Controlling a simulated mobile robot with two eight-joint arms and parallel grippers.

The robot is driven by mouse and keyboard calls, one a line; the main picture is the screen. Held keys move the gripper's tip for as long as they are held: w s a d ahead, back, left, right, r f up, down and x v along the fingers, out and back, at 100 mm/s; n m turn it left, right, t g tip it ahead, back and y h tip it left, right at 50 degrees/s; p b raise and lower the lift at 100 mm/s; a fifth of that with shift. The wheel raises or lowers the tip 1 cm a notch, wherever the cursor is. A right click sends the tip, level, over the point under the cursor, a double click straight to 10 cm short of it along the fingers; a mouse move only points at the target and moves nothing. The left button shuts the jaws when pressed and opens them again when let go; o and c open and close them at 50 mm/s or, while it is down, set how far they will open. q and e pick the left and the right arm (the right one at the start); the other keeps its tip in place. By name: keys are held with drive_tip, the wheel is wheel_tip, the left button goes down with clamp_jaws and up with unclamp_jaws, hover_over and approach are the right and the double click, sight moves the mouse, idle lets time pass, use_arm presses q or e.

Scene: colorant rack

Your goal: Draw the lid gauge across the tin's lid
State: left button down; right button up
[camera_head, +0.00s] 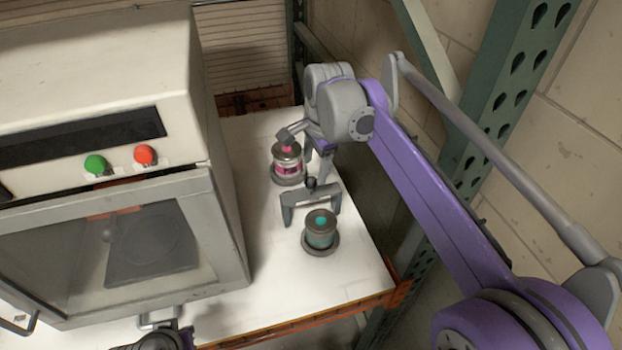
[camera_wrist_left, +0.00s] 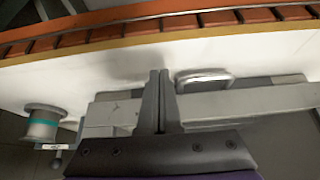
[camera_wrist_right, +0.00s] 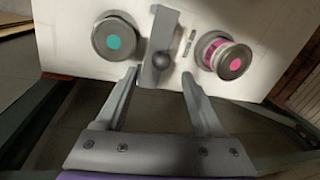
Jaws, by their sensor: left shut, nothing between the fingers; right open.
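The lid gauge (camera_head: 309,197) is a grey bridge-shaped piece with a dark ball knob. It stands on the white top between two tins. The tin with the teal lid spot (camera_head: 320,230) is nearer the front; the tin with the pink spot (camera_head: 288,158) is farther back. My right gripper (camera_wrist_right: 158,76) is open in the right wrist view, its fingertips pointing at the gauge (camera_wrist_right: 161,40) with the knob seen between them. Whether they touch it I cannot tell. My left gripper (camera_wrist_left: 158,74) is shut and empty near the front edge, away from the tins.
A cream oven-like cabinet (camera_head: 95,90) with a glass door and green and red buttons stands to the left of the tins. A metal handle (camera_wrist_left: 204,77) lies near my left gripper. An orange rail (camera_head: 300,322) edges the front. Green rack posts (camera_head: 510,90) stand at the right.

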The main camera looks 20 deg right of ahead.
sight(312, 179)
drive_tip(key=f, duration=0.2)
drive_tip(key=w+f, duration=0.1)
drive_tip(key=f, duration=0.4)
drive_tip(key=shift+w+a, duration=0.2)
drive_tip(key=shift+w, duration=0.1)
clamp_jaws()
idle(1.0)
